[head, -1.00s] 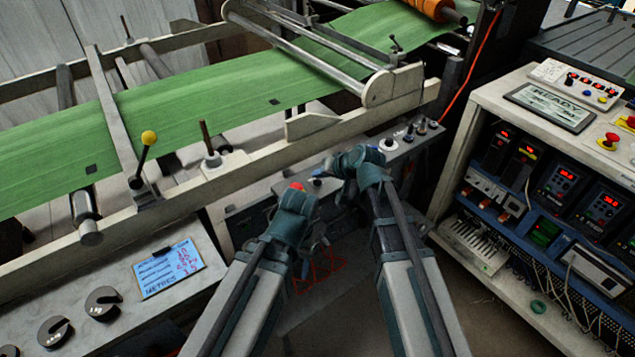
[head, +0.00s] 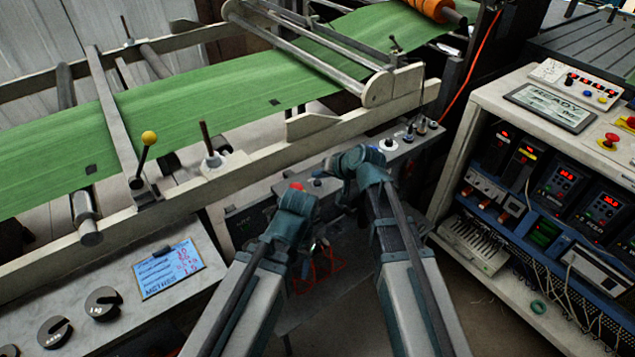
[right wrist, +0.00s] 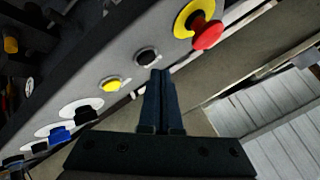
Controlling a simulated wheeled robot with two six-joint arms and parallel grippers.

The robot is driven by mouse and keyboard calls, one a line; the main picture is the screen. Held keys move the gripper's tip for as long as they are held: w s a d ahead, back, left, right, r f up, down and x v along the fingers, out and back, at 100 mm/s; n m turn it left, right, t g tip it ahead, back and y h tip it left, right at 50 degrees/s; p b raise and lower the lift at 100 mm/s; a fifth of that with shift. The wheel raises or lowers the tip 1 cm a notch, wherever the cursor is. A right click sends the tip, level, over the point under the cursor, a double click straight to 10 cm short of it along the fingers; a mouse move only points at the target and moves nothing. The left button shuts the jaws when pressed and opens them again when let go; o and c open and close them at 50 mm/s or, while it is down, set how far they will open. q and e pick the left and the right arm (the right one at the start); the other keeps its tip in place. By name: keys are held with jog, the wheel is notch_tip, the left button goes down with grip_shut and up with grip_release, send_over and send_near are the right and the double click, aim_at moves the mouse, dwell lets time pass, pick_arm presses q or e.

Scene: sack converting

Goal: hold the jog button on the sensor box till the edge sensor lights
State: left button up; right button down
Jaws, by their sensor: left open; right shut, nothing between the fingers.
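The grey box (head: 410,150) with a row of buttons runs below the machine's front rail. In the right wrist view its face shows a red mushroom button (right wrist: 208,36) on a yellow collar, a black button (right wrist: 147,57), a yellow button (right wrist: 114,84) and dark and blue knobs. My right gripper (right wrist: 161,73) is shut and empty, its tips just by the black button; I cannot tell whether they touch it. It also shows in the head view (head: 332,172). My left gripper (head: 297,198) is open, lower and left, by the red button (head: 296,186). No lit edge sensor is discernible.
A green web (head: 200,115) runs over rollers behind the rail. A yellow-knobbed lever (head: 149,138) stands at left. A blue card (head: 168,268) and slotted weights (head: 103,302) lie on the left bench. A control cabinet (head: 470,140) with a READY display (head: 552,107) stands right.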

jog(key=shift+f, duration=0.15)
dwell(0.3)
jog(key=shift+f+b, duration=0.3)
jog(key=shift+b, duration=0.1)
jog(key=shift+f+b, duration=0.4)
jog(key=shift+b, duration=0.05)
dwell(0.4)
jog(key=shift+r, duration=0.1)
dwell(1.2)
jog(key=shift+r+p, duration=0.75)
jog(key=shift+p, duration=0.15)
notch_tip(320, 180, up, 5)
jog(key=p, duration=0.5)
